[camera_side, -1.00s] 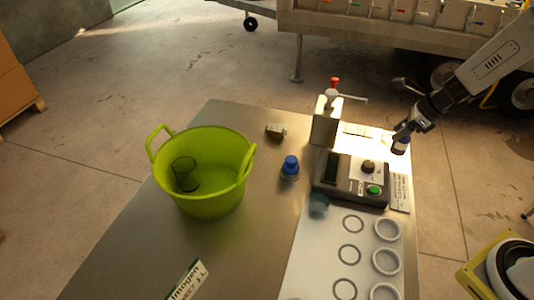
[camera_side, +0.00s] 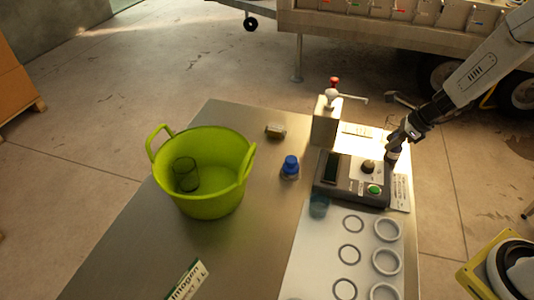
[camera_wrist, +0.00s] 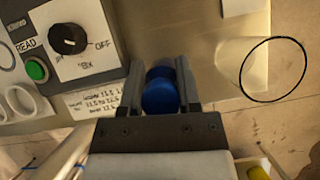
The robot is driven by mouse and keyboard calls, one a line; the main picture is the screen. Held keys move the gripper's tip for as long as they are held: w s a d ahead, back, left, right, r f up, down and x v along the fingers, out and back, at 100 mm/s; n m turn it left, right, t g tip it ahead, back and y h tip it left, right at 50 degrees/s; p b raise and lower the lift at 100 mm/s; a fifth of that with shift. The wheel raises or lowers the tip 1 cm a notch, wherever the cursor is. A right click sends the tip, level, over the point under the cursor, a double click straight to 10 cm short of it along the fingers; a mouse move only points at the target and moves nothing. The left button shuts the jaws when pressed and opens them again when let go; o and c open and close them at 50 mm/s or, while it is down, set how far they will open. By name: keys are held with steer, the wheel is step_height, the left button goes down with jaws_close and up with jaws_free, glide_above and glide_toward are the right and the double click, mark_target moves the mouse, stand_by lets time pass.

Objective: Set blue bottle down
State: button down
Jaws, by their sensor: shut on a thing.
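My gripper (camera_side: 399,139) is at the right edge of the table, behind the dark meter box. It is shut on a small blue bottle (camera_side: 393,154) with a pale label, held roughly upright. In the wrist view, the bottle's round blue top (camera_wrist: 160,95) sits between the two fingers of my gripper (camera_wrist: 160,82).
The meter box (camera_side: 352,180) with knob and green button stands close beside the bottle. A white dispenser (camera_side: 325,122), another blue-capped bottle (camera_side: 290,168) and a green tub (camera_side: 212,200) are further left. White rings (camera_side: 387,262) lie in front. A clear round vessel (camera_wrist: 262,68) shows in the wrist view.

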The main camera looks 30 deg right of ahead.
steer(key=shift+f, duration=0.1)
steer(key=shift+c, duration=1.5)
jaws_free()
steer(key=shift+v, duration=0.75)
steer(key=v, duration=1)
steer(key=shift+r, duration=0.35)
steer(key=shift+d, duration=0.1)
